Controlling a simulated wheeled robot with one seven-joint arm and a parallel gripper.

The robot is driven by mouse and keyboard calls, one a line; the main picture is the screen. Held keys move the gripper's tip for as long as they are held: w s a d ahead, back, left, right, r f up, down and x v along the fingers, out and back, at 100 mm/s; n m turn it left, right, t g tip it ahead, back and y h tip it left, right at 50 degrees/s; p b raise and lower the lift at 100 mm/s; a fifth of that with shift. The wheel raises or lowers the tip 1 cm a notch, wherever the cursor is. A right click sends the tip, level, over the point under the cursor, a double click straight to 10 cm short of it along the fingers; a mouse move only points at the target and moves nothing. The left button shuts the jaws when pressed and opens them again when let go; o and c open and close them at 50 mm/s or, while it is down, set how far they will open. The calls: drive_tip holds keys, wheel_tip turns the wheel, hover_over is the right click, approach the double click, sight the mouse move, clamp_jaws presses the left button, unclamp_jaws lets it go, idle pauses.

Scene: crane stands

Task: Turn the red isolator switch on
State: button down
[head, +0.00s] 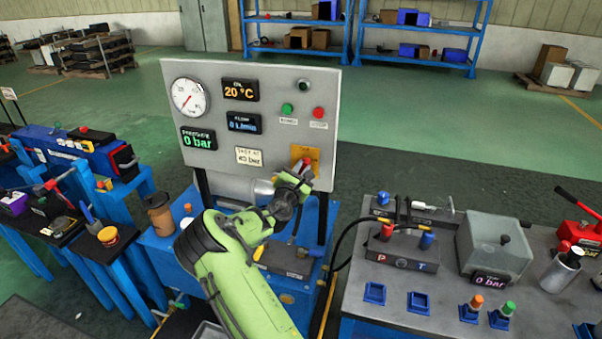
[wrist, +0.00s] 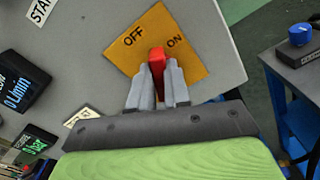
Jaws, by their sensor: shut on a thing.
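The red isolator switch (wrist: 156,54) sits on a yellow plate (wrist: 190,58) marked OFF and ON. In the wrist view its handle shows between the two words, OFF to its left and ON to its right. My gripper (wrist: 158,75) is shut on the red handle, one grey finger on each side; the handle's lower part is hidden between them. In the head view the plate (head: 312,154) is at the lower right of the grey panel (head: 255,165). The switch (head: 307,160) shows just above my gripper (head: 301,172), partly hidden.
The panel carries a dial gauge (head: 189,97), several displays, a green button (head: 287,109) and a red button (head: 318,112). At right, a bench holds a manifold (head: 401,249) with a black hose, and a grey tank (head: 494,243).

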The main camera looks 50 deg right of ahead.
drive_tip(key=shift+s+d+f+m+b, duration=0.1)
drive_tip(key=shift+f+m+b, duration=0.05)
drive_tip(key=shift+m+b, duration=1.65)
drive_tip(key=shift+s+a+f+m+b, duration=0.15)
drive_tip(key=shift+m+b, duration=1.1)
drive_tip(key=shift+m, duration=1.1)
drive_tip(key=shift+w+d+f+m+b, duration=0.1)
drive_tip(key=shift+d+f+m+b, duration=0.05)
drive_tip(key=shift+m+b, duration=1.65)
drive_tip(key=shift+m, duration=0.45)
drive_tip(key=c, duration=1.1)
unclamp_jaws()
drive_tip(key=shift+s, duration=0.1)
drive_tip(key=v, duration=1.5)
drive_tip(key=shift+s+a, duration=0.2)
drive_tip(key=shift+a, duration=0.15)
